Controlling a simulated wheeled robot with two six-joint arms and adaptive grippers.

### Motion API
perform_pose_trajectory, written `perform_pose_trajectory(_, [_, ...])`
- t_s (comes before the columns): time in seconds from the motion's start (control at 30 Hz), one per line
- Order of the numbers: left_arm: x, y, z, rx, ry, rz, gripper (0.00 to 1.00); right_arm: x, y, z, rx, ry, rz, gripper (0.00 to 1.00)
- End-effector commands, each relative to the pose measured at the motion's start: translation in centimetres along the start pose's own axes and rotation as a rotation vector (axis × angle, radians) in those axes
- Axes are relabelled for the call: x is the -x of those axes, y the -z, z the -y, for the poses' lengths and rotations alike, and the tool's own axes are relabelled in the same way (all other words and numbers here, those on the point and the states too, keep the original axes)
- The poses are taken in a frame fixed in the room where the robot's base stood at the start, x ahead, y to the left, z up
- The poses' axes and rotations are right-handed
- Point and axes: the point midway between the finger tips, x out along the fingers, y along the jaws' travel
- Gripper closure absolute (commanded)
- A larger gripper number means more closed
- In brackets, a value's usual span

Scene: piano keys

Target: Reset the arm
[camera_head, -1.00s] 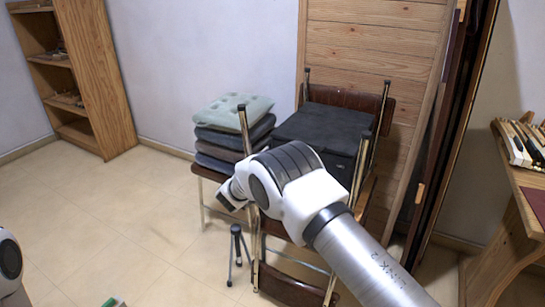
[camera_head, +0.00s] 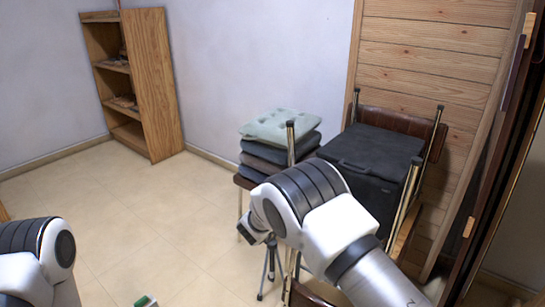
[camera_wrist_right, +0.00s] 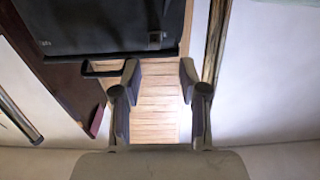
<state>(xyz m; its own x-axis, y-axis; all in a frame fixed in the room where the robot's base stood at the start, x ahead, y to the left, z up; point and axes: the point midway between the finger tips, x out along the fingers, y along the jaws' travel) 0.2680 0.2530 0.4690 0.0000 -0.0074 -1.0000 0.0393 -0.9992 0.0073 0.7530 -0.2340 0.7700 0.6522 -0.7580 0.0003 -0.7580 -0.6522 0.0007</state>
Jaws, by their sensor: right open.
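My right arm (camera_head: 325,225) comes in from the lower right in the head view, bent in front of the stacked chairs. In the right wrist view my right gripper (camera_wrist_right: 159,75) is open and its fingers are apart with nothing between them. A dark case and a panel of wooden planks show beyond the fingers. My left arm (camera_head: 38,255) shows only as a rounded joint at the lower left of the head view. My left gripper is not in view. No piano keys show now.
Chairs bear a black case (camera_head: 372,170) and a pile of cushions (camera_head: 280,135). A tripod stand (camera_head: 270,270) stands below them. A wooden shelf (camera_head: 150,85) stands at the back left. The tiled floor (camera_head: 130,205) is mostly clear. A small green object (camera_head: 145,301) is cut off below.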

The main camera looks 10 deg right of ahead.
Motion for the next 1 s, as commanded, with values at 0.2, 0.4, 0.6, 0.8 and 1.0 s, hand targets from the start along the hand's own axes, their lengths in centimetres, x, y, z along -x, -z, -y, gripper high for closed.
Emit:
perform_pose_trajectory(0.2, [0.0, 0.0, 0.0, 0.000, 0.000, 0.000, 0.60, -2.2, -5.4, -4.9, 0.088, -0.064, 0.074, 0.57])
perform_pose_trajectory(0.4, [0.0, 0.0, 0.0, 0.000, 0.000, 0.000, 0.60, -1.4, -17.0, -14.9, 0.410, 0.072, 0.280, 0.57])
perform_pose_trajectory(0.6, [0.0, 0.0, 0.0, 0.000, 0.000, 0.000, 0.60, 6.3, -26.8, -24.1, 0.600, 0.312, 0.631, 0.57])
perform_pose_trajectory(0.8, [0.0, 0.0, 0.0, 0.000, 0.000, 0.000, 0.60, 17.4, -30.9, -31.8, 0.670, 0.512, 1.019, 0.57])
perform_pose_trajectory(1.0, [0.0, 0.0, 0.0, 0.000, 0.000, 0.000, 0.60, 27.1, -30.4, -36.8, 0.685, 0.650, 1.341, 0.57])
